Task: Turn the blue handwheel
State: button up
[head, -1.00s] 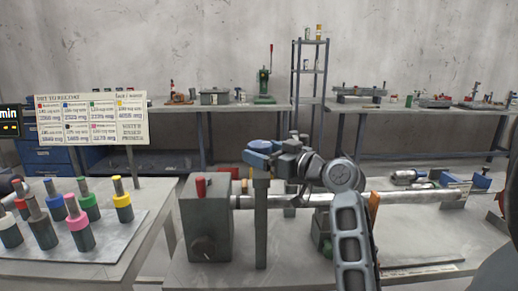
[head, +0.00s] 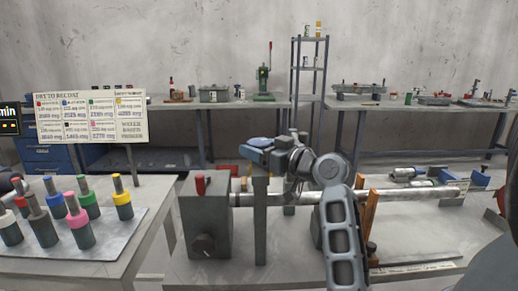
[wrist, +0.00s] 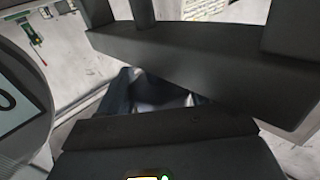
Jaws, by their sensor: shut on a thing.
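A blue part, which I take for the blue handwheel (head: 261,143), shows in the head view above the grey post, at the far end of my arm. My gripper (head: 282,150) is at its right side and shut on it. The arm hides part of the contact. In the wrist view, dark jaw parts cross the top and bottom, with a dark blue piece (wrist: 121,92) in the gap between them. Most of the wheel is hidden there, and its spokes cannot be made out.
A grey box (head: 206,222) with a red knob stands left of the grey post (head: 260,222). A long metal tube (head: 410,193) runs right behind my arm. Colour-banded cylinders stand on a left tray (head: 128,222). The bench front at right is clear.

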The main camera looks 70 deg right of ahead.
jog(key=shift+c, duration=0.4)
jog(key=shift+m+h, duration=0.3)
jog(key=shift+m+g+h+p, duration=0.4)
jog(key=shift+m+g+h, duration=0.1)
jog(key=shift+g+h, duration=0.15)
jog(key=shift+f+m+g+h+p, duration=0.1)
jog(key=shift+m+g+h+p, duration=0.8)
jog(key=shift+m+g+h, duration=0.8)
jog(key=shift+t+h, duration=0.35)
jog(key=shift+h, duration=0.1)
jog(key=o, duration=1)
